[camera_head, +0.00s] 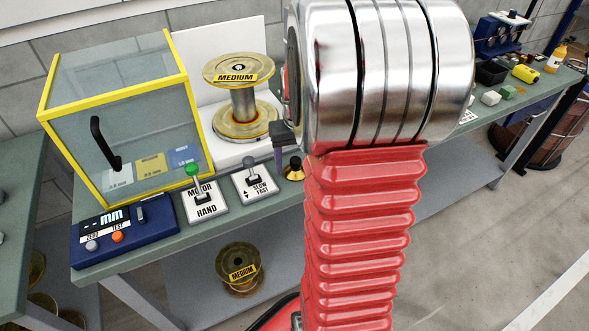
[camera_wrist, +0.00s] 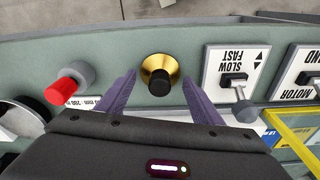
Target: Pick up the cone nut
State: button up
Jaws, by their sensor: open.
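The cone nut (camera_head: 294,169) is a small brass cone with a black knob on top. It stands on the green bench, right of the slow/fast lever panel. In the wrist view the cone nut (camera_wrist: 159,75) sits between the tips of my two purple fingers, with clear space on both sides. My gripper (camera_wrist: 160,92) is open and empty above the bench. In the head view my gripper (camera_head: 279,148) shows only in part; my arm hides the rest.
The slow/fast lever panel (camera_head: 254,184) and motor/hand lever panel (camera_head: 207,201) stand close left. A yellow-framed clear guard box (camera_head: 120,120) and a spool (camera_head: 243,95) on its machine are behind. A red knob (camera_wrist: 62,90) lies on the other side in the wrist view.

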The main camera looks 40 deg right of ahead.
jog(key=shift+c, duration=0.7)
jog(key=c, duration=1)
jog(key=shift+c, duration=0.2)
jog(key=shift+r, duration=0.2)
grip_shut()
notch_tip(320, 180, up, 9)
jog(key=shift+f, duration=0.15)
jog(key=shift+r, duration=0.5)
